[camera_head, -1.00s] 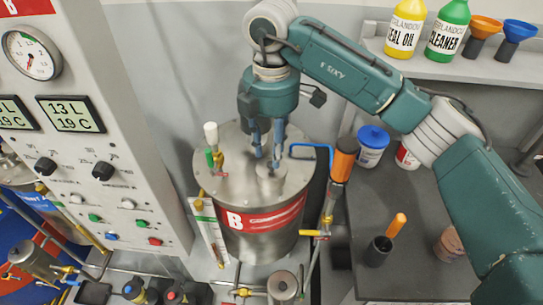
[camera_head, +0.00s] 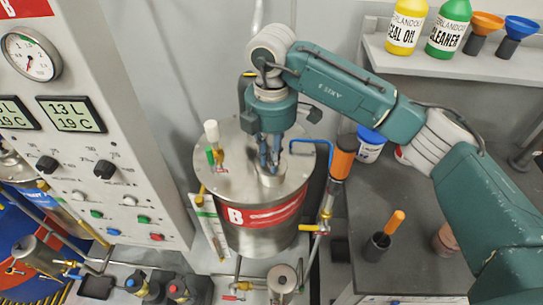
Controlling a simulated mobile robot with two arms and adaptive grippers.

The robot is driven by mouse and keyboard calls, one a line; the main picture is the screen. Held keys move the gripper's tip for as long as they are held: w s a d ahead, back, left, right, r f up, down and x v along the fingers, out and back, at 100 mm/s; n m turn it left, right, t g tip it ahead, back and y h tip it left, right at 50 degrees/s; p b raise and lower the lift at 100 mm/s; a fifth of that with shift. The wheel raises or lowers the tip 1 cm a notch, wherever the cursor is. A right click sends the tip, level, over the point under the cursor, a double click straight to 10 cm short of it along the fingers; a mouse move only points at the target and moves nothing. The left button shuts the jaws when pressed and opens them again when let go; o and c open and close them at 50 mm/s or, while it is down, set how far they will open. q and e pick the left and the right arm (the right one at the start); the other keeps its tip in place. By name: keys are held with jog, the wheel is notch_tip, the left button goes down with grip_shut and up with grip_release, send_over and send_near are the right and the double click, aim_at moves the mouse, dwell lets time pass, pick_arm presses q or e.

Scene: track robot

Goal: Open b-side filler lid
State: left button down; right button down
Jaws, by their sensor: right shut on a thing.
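The steel tank B (camera_head: 232,238) stands in the middle, with a red band marked B and a flat round metal top (camera_head: 232,172). The small round filler lid (camera_head: 272,180) is on that top, right of its centre, and is partly hidden by my right gripper. My right gripper (camera_head: 269,165) comes down from above with its blue fingers close together, shut on the filler lid. The lid appears to sit low at the tank top; I cannot tell whether it is raised. My left gripper is not in view.
A white-topped valve (camera_head: 211,133) and a blue pipe (camera_head: 315,143) rise from the tank top. An orange-handled tool (camera_head: 343,160) stands just right of the tank. The control panel (camera_head: 100,130) is close on the left. The grey bench (camera_head: 420,200) holds tubs and a cup.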

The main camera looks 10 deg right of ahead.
jog(key=shift+w+r, duration=0.1)
jog(key=shift+r, duration=0.05)
jog(key=shift+w+d+r+g+p, duration=0.1)
jog(key=shift+w+r+g+p, duration=0.25)
jog(key=shift+g, duration=0.45)
jog(key=shift+w+r+g+y+p, duration=0.25)
jog(key=shift+g+p, duration=0.2)
jog(key=shift+g, duration=0.35)
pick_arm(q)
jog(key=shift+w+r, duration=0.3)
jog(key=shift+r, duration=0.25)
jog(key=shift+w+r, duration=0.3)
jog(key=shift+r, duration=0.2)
pick_arm(e)
jog(key=shift+w+g, duration=0.25)
jog(key=shift+g, duration=0.25)
jog(key=shift+r, duration=0.1)
